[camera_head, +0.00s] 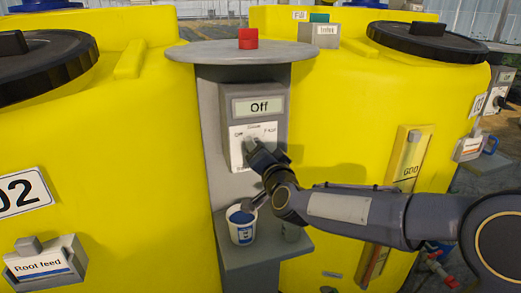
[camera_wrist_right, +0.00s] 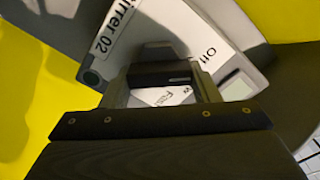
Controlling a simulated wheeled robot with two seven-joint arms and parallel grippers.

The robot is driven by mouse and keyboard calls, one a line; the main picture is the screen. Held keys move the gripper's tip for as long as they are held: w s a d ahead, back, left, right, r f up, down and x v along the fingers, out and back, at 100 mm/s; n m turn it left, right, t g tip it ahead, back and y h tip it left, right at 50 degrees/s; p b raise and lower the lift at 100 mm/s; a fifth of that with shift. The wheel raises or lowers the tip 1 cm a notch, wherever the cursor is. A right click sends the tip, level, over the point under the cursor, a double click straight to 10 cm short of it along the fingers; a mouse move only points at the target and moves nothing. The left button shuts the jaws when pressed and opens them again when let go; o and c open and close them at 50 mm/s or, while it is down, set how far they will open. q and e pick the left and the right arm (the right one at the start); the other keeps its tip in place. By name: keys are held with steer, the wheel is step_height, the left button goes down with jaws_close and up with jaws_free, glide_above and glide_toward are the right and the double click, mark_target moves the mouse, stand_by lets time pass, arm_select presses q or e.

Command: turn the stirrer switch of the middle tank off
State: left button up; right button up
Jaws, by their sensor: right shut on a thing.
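The stirrer switch box (camera_head: 260,118) is grey and stands on a grey post between two yellow tanks. My right gripper (camera_head: 256,154) reaches in from the right and is at the front of the box. It is shut on the switch knob (camera_wrist_right: 157,52), which is mostly hidden by the fingers (camera_wrist_right: 162,85). The middle tank (camera_head: 120,130), marked 02, is on the left in the head view. My left gripper is not in view.
A red button (camera_head: 248,39) stands on the round grey top (camera_head: 205,53) of the post. A white and blue cup (camera_head: 242,228) sits on the low shelf (camera_head: 262,251) under my right gripper. A "Root feed" box (camera_head: 45,263) is at the lower left. Tank 03 (camera_head: 350,85) is behind my right arm.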

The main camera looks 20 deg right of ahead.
steer(key=shift+f+n, duration=0.15)
steer(key=shift+n, duration=0.15)
stand_by(0.4)
steer(key=o, duration=1)
steer(key=s, duration=0.8)
steer(key=shift+d, duration=0.1)
